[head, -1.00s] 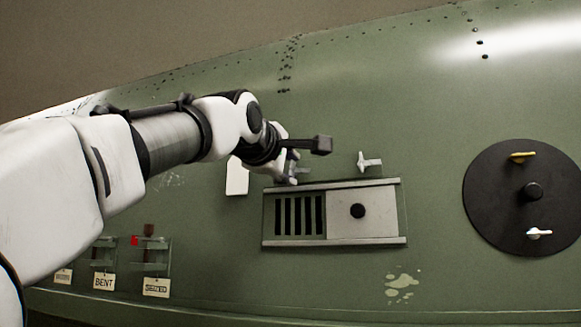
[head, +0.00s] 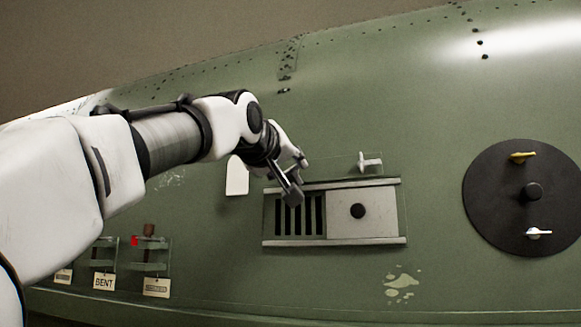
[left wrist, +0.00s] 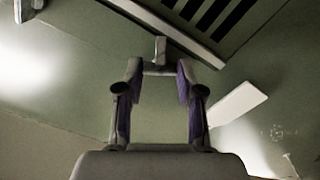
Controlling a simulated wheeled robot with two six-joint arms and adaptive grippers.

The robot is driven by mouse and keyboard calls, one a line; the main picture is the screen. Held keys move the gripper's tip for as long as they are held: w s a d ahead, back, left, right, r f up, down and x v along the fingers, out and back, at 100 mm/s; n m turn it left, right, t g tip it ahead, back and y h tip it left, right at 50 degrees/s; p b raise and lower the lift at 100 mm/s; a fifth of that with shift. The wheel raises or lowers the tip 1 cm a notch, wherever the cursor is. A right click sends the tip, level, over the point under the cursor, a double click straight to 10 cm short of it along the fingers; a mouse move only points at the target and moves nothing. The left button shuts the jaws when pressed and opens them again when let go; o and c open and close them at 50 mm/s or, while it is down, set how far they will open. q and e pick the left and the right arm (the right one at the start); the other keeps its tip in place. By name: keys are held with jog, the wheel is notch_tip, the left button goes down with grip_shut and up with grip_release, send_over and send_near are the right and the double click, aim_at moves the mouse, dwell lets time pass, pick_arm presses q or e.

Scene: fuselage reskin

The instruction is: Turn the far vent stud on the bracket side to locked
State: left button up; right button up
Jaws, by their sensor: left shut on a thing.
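The vent panel (head: 365,226) is on the green fuselage wall, with dark slots at its left and a plate with a black knob at its right. My left gripper (head: 298,166) is at the panel's upper left corner. In the left wrist view, my left gripper (left wrist: 160,82) is shut on a pale vent stud (left wrist: 160,48) with a crossbar between the fingers. In the head view the gripper mostly hides this stud. Another pale vent stud (head: 369,161) stands above the panel's right part, its handle roughly level. My right gripper is not in view.
A white tab (head: 237,176) is on the wall left of the panel. A black round disc (head: 490,205) with yellow and white handles is at the right. Tagged racks (head: 148,262), one tag reading BENT, are at lower left.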

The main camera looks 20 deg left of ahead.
pick_arm(q)
jog(key=m, duration=0.5)
jog(key=shift+r+m, duration=0.2)
jog(key=shift+m, duration=0.2)
dwell(0.4)
jog(key=o, duration=1)
jog(key=shift+o, duration=0.8)
jog(key=shift+w+f, duration=0.2)
